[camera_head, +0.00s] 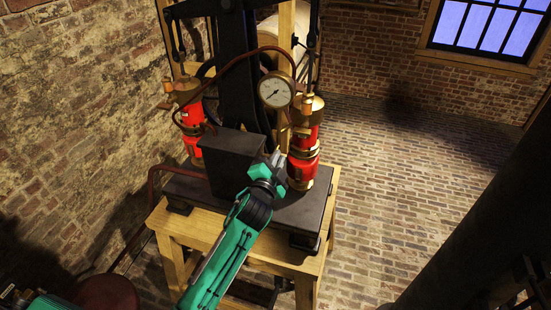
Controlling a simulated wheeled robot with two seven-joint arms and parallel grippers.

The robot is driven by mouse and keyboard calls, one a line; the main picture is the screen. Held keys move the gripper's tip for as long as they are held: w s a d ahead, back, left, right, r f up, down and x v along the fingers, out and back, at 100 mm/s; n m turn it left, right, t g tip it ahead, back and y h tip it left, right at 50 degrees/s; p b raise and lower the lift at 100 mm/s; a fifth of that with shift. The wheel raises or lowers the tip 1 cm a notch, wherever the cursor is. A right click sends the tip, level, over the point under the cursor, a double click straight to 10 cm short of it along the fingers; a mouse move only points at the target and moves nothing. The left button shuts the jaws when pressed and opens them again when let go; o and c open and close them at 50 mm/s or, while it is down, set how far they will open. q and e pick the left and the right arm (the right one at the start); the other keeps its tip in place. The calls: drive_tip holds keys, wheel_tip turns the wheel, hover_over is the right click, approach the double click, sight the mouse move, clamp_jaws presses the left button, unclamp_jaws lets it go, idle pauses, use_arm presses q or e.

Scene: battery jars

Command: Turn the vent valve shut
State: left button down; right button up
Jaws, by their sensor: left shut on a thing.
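My left gripper (276,158) reaches in from the bottom of the head view on its green arm. Its jaws are shut on a small part at the front of the machine, between the dark box (232,160) and the right red cylinder (303,160). This part is where the vent valve is held, but the jaws and wrist hide nearly all of it, so its turn angle cannot be read. A round pressure gauge (275,91) with a white face sits just above. My right gripper is not in view.
The machine stands on a dark plate on a wooden table (190,229). Another red cylinder (190,100) stands at its left, with curved pipes around. A brick wall is close on the left. Brick floor (400,180) is open to the right, before a large dark shape (490,190).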

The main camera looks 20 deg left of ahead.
use_arm(q)
drive_tip(key=shift+d+f+m, duration=0.1)
drive_tip(key=shift+f+m, duration=0.15)
drive_tip(key=shift+m, duration=0.9)
drive_tip(key=shift+d+f+m, duration=0.1)
drive_tip(key=shift+f+m, duration=0.1)
drive_tip(key=shift+m, duration=1)
drive_tip(key=shift+f+m, duration=0.25)
drive_tip(key=shift+m, duration=0.9)
drive_tip(key=c, duration=1.5)
unclamp_jaws()
